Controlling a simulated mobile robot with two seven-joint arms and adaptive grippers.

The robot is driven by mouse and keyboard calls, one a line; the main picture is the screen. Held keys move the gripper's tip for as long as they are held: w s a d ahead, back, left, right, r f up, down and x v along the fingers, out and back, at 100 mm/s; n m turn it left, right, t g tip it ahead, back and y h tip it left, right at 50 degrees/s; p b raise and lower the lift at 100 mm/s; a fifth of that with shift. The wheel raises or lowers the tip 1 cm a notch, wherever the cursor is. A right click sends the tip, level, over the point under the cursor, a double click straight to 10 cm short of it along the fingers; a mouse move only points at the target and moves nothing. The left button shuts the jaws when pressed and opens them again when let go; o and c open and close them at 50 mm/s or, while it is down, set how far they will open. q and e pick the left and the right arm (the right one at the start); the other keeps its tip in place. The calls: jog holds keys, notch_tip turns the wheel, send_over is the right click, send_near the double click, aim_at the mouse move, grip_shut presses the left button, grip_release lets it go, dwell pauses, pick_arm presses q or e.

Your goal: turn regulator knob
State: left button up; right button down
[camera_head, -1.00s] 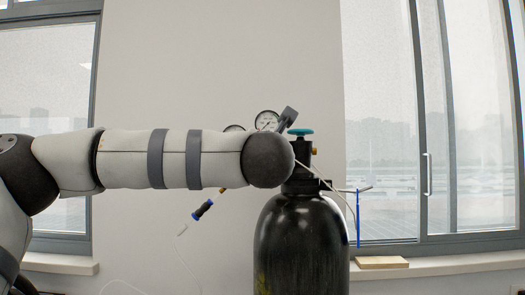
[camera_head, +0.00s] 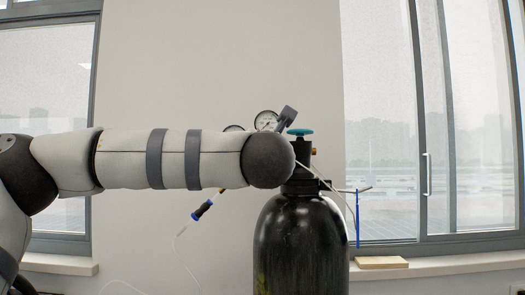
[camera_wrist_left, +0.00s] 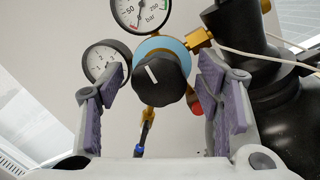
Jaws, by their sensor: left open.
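The regulator knob (camera_wrist_left: 163,78) is black and round with a white line mark, set in front of a light blue ring (camera_wrist_left: 163,47) on the brass regulator. My left gripper (camera_wrist_left: 160,95) is open in the left wrist view, with one purple-padded finger on each side of the knob. The knob lies between the fingers and I see no clear contact; its depth relative to the fingertips is hard to tell. In the head view my left arm hides the knob and most of the gripper. My right gripper is in neither view.
Two pressure gauges, an upper one (camera_wrist_left: 141,8) and a left one (camera_wrist_left: 106,60), sit close to the fingers. A black gas cylinder (camera_head: 302,245) with a teal valve handwheel (camera_head: 300,132) stands behind my arm. A thin white hose (camera_head: 178,245) hangs at left.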

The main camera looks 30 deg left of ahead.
pick_arm(q)
jog(key=v, duration=1.1)
jog(key=shift+s+d, duration=0.15)
jog(key=shift+s, duration=0.2)
jog(key=shift+f, duration=0.1)
